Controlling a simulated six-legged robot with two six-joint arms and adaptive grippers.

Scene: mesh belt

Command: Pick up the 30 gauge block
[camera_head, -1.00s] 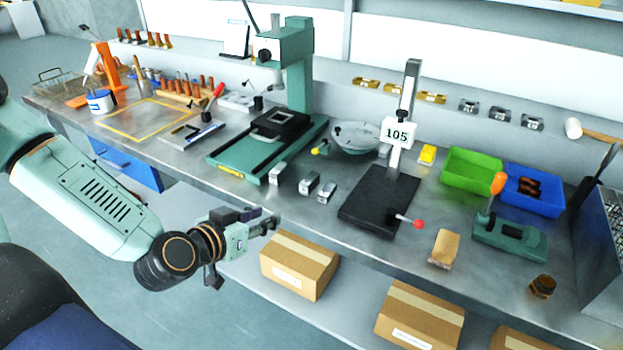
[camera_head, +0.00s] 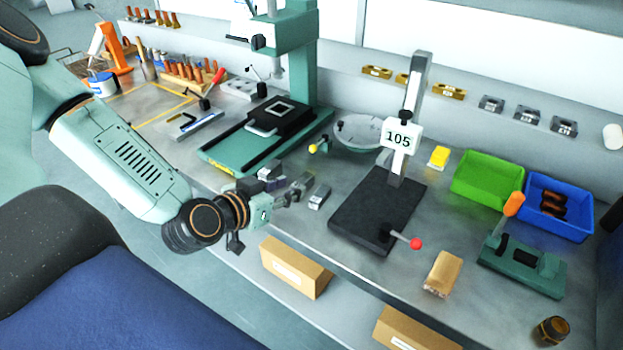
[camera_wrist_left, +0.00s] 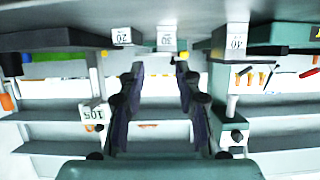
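Three small grey gauge blocks stand in a row near the bench's front edge. In the left wrist view, upside down, their white faces show numbers. The middle block (camera_wrist_left: 167,40) appears to be the 30, though its number is hard to read; it also shows in the head view (camera_head: 305,180). The 20 block (camera_wrist_left: 122,36) and the 40 block (camera_wrist_left: 236,42) are on either side. My left gripper (camera_head: 293,193) is open and empty, close in front of the middle block. In the left wrist view its fingers (camera_wrist_left: 160,76) are apart, with that block ahead between them. My right gripper is not in view.
A black-based stand (camera_head: 375,212) with a 105 sign and red-tipped lever is right of the blocks. A green machine (camera_head: 235,150) is behind them. Green bin (camera_head: 487,178) and blue bin (camera_head: 550,207) stand at the right. Boxes (camera_head: 296,268) are below the bench.

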